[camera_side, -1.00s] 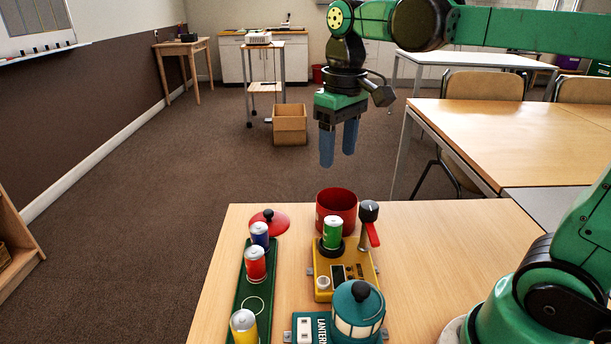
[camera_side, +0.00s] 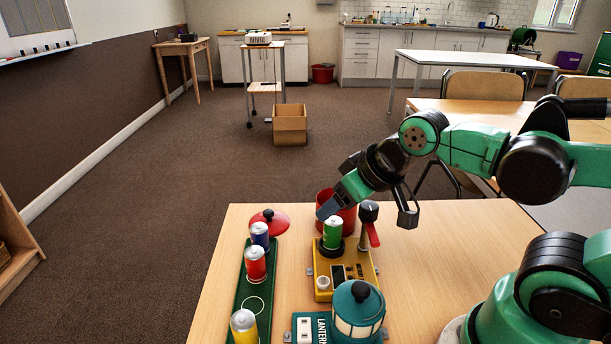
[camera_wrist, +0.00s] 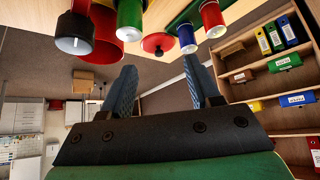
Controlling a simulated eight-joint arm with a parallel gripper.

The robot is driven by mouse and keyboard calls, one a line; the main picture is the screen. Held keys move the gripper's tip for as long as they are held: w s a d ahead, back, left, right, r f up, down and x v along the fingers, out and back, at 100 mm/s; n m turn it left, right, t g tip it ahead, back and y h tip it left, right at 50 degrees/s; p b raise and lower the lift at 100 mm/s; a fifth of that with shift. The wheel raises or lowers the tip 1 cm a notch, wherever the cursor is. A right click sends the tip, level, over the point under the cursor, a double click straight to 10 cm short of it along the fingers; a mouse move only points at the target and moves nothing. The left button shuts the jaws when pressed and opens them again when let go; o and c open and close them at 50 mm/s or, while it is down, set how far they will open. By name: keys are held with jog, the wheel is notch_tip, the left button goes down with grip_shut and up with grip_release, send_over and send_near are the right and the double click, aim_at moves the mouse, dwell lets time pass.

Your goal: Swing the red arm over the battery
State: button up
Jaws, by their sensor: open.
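The red arm (camera_side: 373,235) juts from a post with a black knob (camera_side: 369,211) on the yellow device (camera_side: 324,294). It points toward the front right, beside the green battery (camera_side: 332,236) and not over it. The battery stands upright in a dark ring on the device. The knob (camera_wrist: 74,32) and green battery (camera_wrist: 130,16) show at the top of the wrist view. My gripper (camera_side: 327,209) is tilted, its blue fingers overlapping the red pot and just above the battery in the side view. In the wrist view its fingers (camera_wrist: 160,80) are apart with nothing between them.
The red pot (camera_side: 346,216) stands behind the device, the red lid (camera_side: 272,222) to its left. A green tray (camera_side: 238,300) holds blue, red and yellow batteries. A teal lantern (camera_side: 357,302) stands in front of the device. The table's right side (camera_side: 450,235) is clear.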

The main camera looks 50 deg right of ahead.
jog(key=shift+o, duration=1.3)
jog(key=r+n+g, duration=0.2)
jog(key=n+g, duration=0.4)
jog(key=n, duration=0.9)
send_over(369, 205)
jog(key=a, duration=0.1)
jog(key=shift+w+f, duration=0.2)
jog(key=n, duration=0.1)
jog(key=d+n+g, duration=0.1)
jog(key=shift+s+r+n, duration=0.1)
jog(key=shift+s+n, duration=0.1)
jog(key=shift+n, duration=0.2)
jog(key=shift+f, duration=2.75)
jog(key=shift+c, duration=0.2)
grip_shut()
